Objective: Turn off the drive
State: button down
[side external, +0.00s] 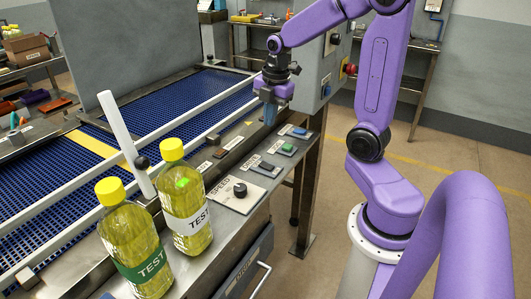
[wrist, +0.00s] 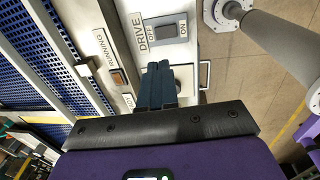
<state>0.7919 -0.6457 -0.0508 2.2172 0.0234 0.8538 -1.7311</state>
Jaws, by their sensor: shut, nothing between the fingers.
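Which side is pressed I cannot tell. My gripper (side external: 269,123) points down above the panel, left of that switch in the picture. Its fingers are shut and empty, and in the wrist view their tips (wrist: 159,65) are below the switch plate, apart from it. The fingers hide part of the panel.
An orange RUNNING lamp (wrist: 118,77) is near the belt. A green switch (side external: 287,148), a grey switch (side external: 266,166) and a SPEED knob (side external: 240,189) line the panel. Two yellow-capped bottles (side external: 187,205) stand at the near end. A grey cabinet (side external: 325,60) rises behind my gripper.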

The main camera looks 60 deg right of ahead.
aim_at(264, 163)
jog(key=f, duration=0.4)
jog(key=w+f, duration=0.1)
jog(key=f, duration=0.9)
jog(key=shift+w, duration=0.35)
jog(key=shift+f, duration=0.15)
jog(key=shift+s, duration=0.1)
jog(key=shift+s+r, duration=0.2)
jog(key=shift+s, duration=0.5)
jog(key=shift+r, duration=0.1)
notch_tip(264, 163, up, 14)
jog(key=s, duration=0.1)
jog(key=shift+s, duration=0.35)
